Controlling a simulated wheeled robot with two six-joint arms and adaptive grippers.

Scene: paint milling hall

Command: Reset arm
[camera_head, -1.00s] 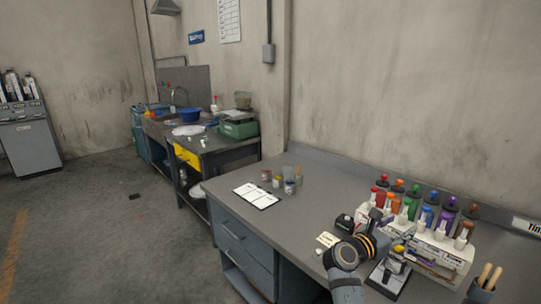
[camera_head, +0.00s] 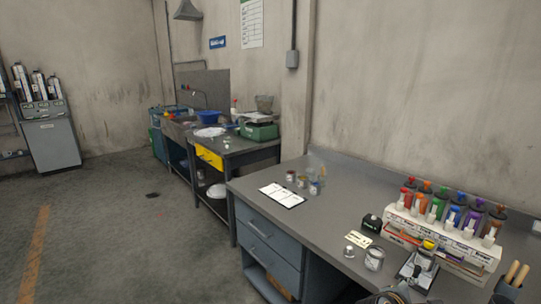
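One of my arms shows only as a dark, rounded piece (camera_head: 393,298) at the bottom edge, in front of the bench. I cannot tell which arm it is. No gripper fingers show in the view, so their state is hidden. The grey workbench (camera_head: 335,225) fills the lower right.
On the bench are a clipboard (camera_head: 282,194), small jars (camera_head: 302,181), a black box (camera_head: 371,222), a yellow-topped item (camera_head: 427,247), a metal can (camera_head: 375,258) and a bottle rack (camera_head: 440,237). A side table (camera_head: 235,148) stands behind.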

